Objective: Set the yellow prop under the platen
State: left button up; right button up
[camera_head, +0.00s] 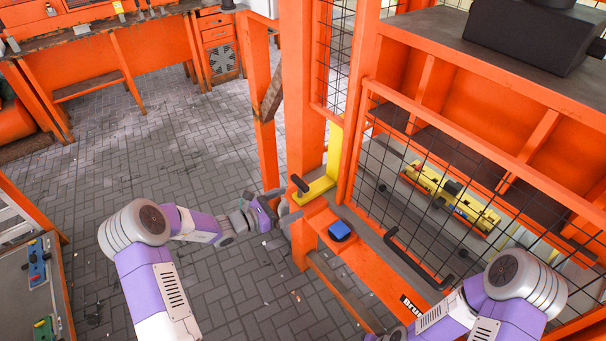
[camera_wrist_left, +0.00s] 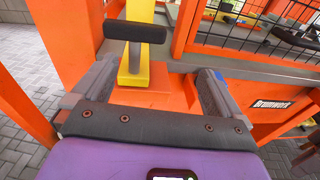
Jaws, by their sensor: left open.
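The yellow prop (camera_head: 334,150) stands upright at the orange press post, with a yellow foot on an orange ledge and a black handle (camera_head: 299,184) sticking out. In the left wrist view the prop (camera_wrist_left: 134,75) and its black handle (camera_wrist_left: 135,32) show just ahead, between the fingers. My left gripper (camera_head: 284,206) is open and empty, close to the prop's handle and apart from it. Its fingers frame the left wrist view (camera_wrist_left: 155,82). My right arm shows at the lower right, but its gripper is out of view. I cannot clearly pick out the platen inside the press.
A black-mesh guard (camera_head: 440,165) with a black handle (camera_head: 415,258) fronts the press. Behind it lies a yellow-and-black part (camera_head: 450,196). Orange workbenches (camera_head: 90,60) stand at the back left. The paved floor between is clear.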

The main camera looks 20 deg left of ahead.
aim_at(297, 183)
pick_arm(q)
jog(key=shift+w+a+r+n+t+y, duration=0.3)
jog(key=shift+w+a+r+n+t, duration=0.3)
jog(key=shift+w+a+r+t, duration=0.5)
jog(key=b+x, duration=0.1)
jog(key=x, duration=0.6)
jog(key=shift+d, duration=0.15)
pick_arm(e)
jog(key=shift+w+f, duration=0.2)
jog(key=shift+f, duration=0.45)
